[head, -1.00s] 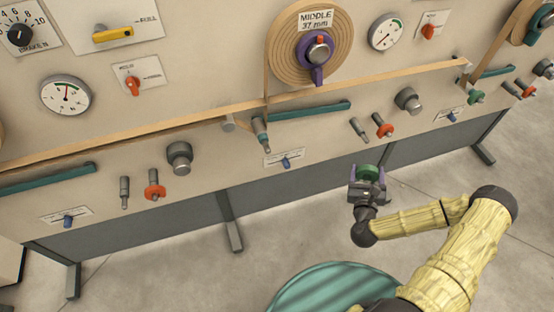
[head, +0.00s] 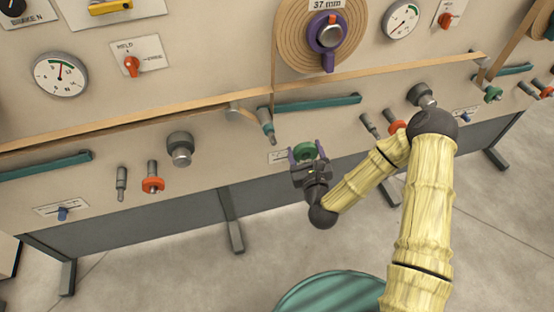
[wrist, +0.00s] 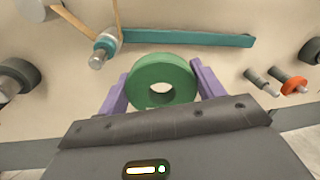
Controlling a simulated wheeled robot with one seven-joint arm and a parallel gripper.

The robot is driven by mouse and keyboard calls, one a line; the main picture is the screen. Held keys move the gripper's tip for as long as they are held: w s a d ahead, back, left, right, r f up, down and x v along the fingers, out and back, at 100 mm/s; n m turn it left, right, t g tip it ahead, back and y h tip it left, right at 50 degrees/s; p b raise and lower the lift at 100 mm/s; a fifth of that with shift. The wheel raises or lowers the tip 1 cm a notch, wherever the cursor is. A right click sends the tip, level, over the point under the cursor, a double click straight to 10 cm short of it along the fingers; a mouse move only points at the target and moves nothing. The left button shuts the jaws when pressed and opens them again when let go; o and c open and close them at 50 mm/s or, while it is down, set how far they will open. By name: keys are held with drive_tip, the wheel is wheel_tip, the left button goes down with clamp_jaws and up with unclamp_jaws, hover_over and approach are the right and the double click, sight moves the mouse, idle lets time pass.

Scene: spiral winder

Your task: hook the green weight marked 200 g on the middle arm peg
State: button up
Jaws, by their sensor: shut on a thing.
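My gripper (head: 305,154) is shut on the green weight (head: 304,148), a thick ring with a round hole, between two purple fingers. In the wrist view the weight (wrist: 160,68) sits between the fingers with its hole facing the camera. No 200 g marking is readable. The middle arm peg (head: 266,121) is a grey peg with a teal collar below the MIDDLE reel. In the wrist view the peg (wrist: 104,46) is up and left of the weight, apart from it. In the head view the weight is right of and below the peg.
A teal bar (head: 318,102) runs right of the peg. A tan strip (head: 200,111) passes above it. Grey pegs, one with an orange ring (head: 152,185), and knobs (head: 180,149) stick out of the panel. Open floor lies in front.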

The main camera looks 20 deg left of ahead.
sight(269, 132)
drive_tip(key=s+a, duration=0.1)
drive_tip(key=a, duration=0.1)
drive_tip(key=s+a+r+n+y+b, duration=0.1)
drive_tip(key=a, duration=0.2)
drive_tip(key=s+a+g+y, duration=0.1)
drive_tip(key=a, duration=0.1)
drive_tip(key=shift+s+a+r+n, duration=0.15)
drive_tip(key=shift+s+a+n, duration=0.15)
drive_tip(key=shift+s, duration=0.1)
drive_tip(key=shift+w, duration=0.2)
drive_tip(key=shift+p+x, duration=0.35)
drive_tip(key=shift+x, duration=3)
drive_tip(key=shift+w+a+b, duration=0.15)
drive_tip(key=shift+w+b, duration=0.15)
drive_tip(key=shift+b, duration=0.05)
drive_tip(key=shift+f, duration=0.25)
